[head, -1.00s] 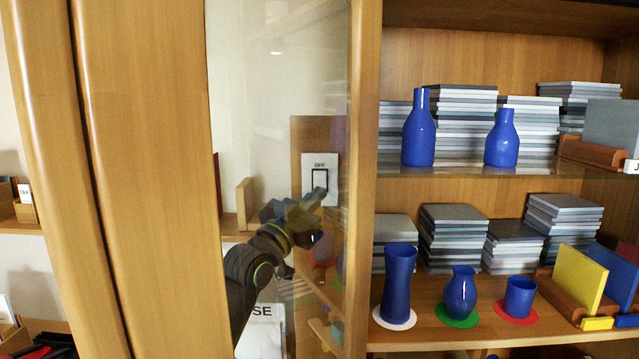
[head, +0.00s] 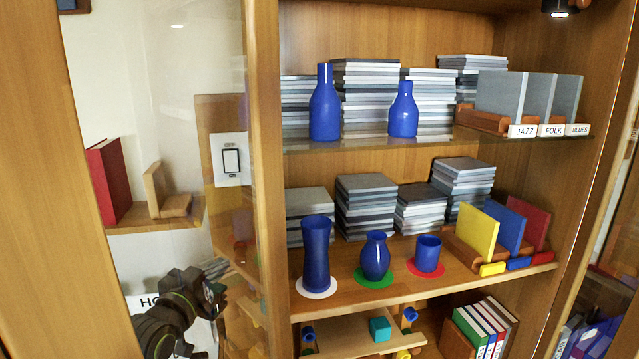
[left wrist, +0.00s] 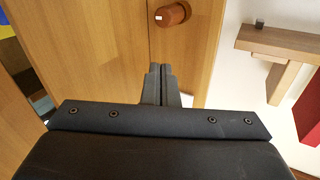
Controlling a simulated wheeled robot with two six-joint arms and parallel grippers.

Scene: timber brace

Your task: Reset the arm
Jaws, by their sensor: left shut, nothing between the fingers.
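My left gripper (head: 212,292) is low at the left of the head view, below and apart from the white wall switch (head: 231,160). In the left wrist view its two dark fingers (left wrist: 160,84) are together and empty. Beyond them is a wooden panel with a round reddish-brown knob (left wrist: 172,15). The fingertips appear apart from it. My right gripper is in neither view.
An open cabinet holds blue bottles (head: 324,105), blue vases (head: 317,255) and disc-case stacks (head: 366,205). A glass door with a wooden edge (head: 265,180) stands between the left arm and the shelves. A red book (head: 108,180) stands at left.

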